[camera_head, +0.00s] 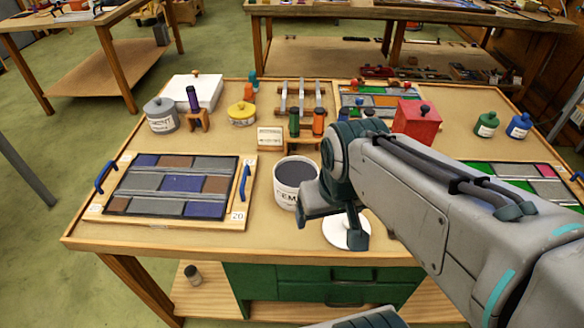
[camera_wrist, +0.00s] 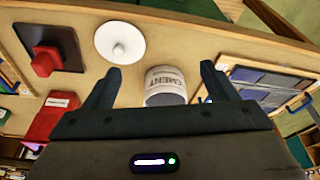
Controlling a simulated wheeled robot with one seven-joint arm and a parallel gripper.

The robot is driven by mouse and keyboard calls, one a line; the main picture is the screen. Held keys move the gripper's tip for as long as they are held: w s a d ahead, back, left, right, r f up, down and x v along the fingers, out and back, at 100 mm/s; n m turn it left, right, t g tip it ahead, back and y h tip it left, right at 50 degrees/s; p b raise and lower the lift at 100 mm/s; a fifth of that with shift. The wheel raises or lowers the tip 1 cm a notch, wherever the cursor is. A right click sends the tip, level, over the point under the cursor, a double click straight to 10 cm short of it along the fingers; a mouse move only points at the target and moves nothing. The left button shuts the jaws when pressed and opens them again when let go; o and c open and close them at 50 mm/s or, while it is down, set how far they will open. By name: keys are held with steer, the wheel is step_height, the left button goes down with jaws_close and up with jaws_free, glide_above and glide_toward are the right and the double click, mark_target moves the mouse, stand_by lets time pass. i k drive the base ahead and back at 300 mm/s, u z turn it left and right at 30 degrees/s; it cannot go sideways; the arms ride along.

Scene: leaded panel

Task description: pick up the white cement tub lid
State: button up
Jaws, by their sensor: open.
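The white cement tub lid (camera_head: 337,237) lies flat near the front edge of the table, partly hidden by my gripper in the head view. In the wrist view the lid (camera_wrist: 112,50) is a white disc with a small pale knob, beyond the left finger's tip. My gripper (camera_head: 335,224) is above it, jaws apart and empty; in the wrist view its fingers (camera_wrist: 161,70) show nothing held between them. The white cement tub (camera_head: 295,182) stands open with dark contents, left of my gripper; it also shows in the wrist view (camera_wrist: 165,80).
A leaded panel (camera_head: 240,212) in a wooden frame with blue handles lies left of the tub. A red box (camera_head: 418,122) stands behind my arm. A red-handled tool on a dark plate (camera_wrist: 68,50) lies beside the lid in the wrist view. Bare table surrounds the lid's near side.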

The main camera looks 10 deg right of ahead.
mark_target(335, 228)
steer(key=z, duration=2.6)
steer(key=k, duration=0.6)
steer(key=u, duration=1.5)
